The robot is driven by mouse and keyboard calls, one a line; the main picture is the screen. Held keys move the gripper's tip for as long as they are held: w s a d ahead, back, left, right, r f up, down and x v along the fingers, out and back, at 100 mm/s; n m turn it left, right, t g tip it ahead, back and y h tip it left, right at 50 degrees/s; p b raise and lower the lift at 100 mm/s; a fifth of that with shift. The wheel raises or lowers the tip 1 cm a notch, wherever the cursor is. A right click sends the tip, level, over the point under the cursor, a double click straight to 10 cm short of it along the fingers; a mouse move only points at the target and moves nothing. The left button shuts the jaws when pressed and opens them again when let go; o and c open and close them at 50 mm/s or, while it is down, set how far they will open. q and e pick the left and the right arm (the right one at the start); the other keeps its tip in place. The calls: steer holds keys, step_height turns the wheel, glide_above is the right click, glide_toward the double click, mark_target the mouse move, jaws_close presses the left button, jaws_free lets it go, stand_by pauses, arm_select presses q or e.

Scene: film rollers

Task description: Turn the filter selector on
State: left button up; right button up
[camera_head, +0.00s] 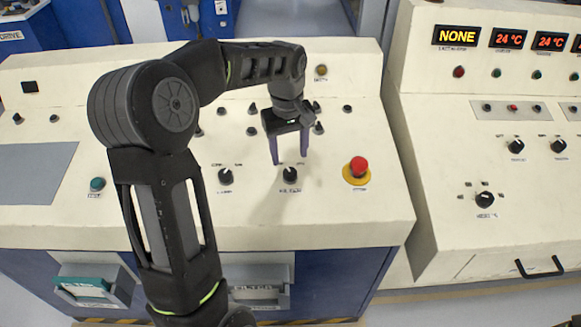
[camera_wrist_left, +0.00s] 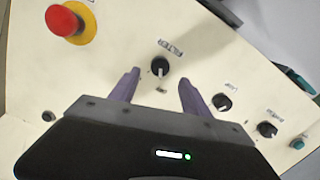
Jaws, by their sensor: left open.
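A black rotary selector (camera_head: 290,174) sits on the sloping cream control panel, left of the red stop button. A second, similar knob (camera_head: 225,176) is to the left. My right gripper is not in view.
The red mushroom button (camera_head: 358,168) on a yellow base is close on the right. A green button (camera_head: 97,184) is on the left of the panel. Several small knobs stand behind the gripper. A second console (camera_head: 480,150) with lit displays is on the right.

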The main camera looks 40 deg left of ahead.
mark_target(290, 171)
arm_select(q)
steer(key=shift+d+f+p, duration=0.1)
steer(key=shift+f+p, duration=0.35)
steer(key=shift+f, duration=2.75)
jaws_close()
